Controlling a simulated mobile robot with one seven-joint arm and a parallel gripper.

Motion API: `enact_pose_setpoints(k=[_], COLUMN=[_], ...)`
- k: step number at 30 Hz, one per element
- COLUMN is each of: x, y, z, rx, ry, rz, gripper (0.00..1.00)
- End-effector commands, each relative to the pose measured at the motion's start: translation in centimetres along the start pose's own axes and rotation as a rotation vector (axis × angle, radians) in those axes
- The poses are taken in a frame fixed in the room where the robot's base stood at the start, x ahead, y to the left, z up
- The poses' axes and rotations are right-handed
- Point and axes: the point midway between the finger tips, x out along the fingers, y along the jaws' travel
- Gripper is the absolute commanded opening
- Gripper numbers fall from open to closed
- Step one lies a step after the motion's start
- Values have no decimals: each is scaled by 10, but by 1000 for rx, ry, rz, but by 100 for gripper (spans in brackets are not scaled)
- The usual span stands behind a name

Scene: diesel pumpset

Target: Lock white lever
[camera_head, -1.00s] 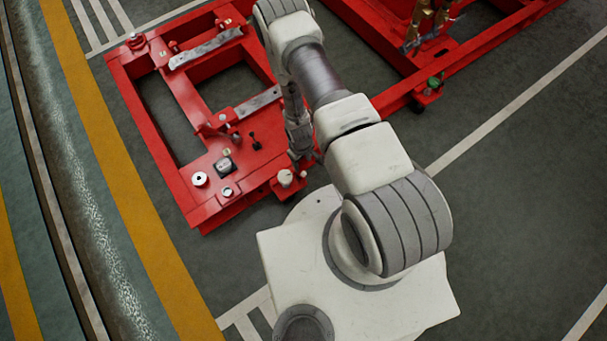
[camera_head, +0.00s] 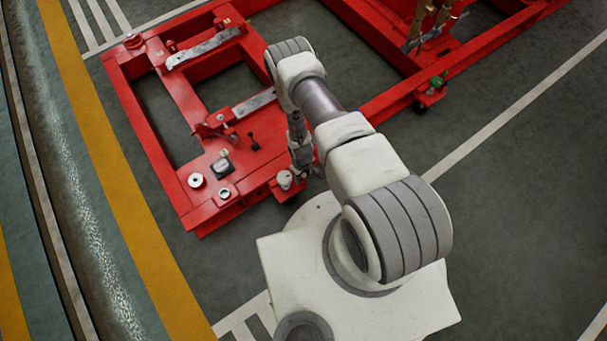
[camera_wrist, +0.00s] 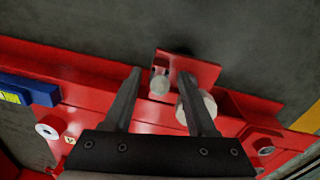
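The white lever appears to be the pale, knob-like part (camera_head: 285,180) on a small red bracket at the near corner of the red frame (camera_head: 205,208). In the wrist view, a pale rounded end (camera_wrist: 160,84) shows between the fingers at the bracket. A larger pale round part (camera_wrist: 207,106) sits partly behind the right finger. I cannot tell how these pale parts connect. My gripper (camera_wrist: 160,76) is open, its two fingers apart over the bracket. I cannot tell whether the right finger touches anything. In the head view my gripper (camera_head: 304,168) is just right of the knob.
A black-handled lever (camera_head: 253,143), a dark square part (camera_head: 222,168) and a white ring (camera_head: 196,180) stand on the red plate. A blue block (camera_wrist: 28,90) is at left in the wrist view. A green-topped fitting (camera_head: 437,80) is farther right. Grey floor is clear at right.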

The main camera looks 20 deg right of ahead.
Motion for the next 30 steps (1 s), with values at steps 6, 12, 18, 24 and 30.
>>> enact_pose_setpoints(k=[6,12,18,24,30], x=[0,0,0,0,0], y=[0,0,0,0,0], z=[0,0,0,0,0], rx=[0,0,0,0,0], ry=[0,0,0,0,0], rz=[0,0,0,0,0], gripper=[19,0,0,0,0])
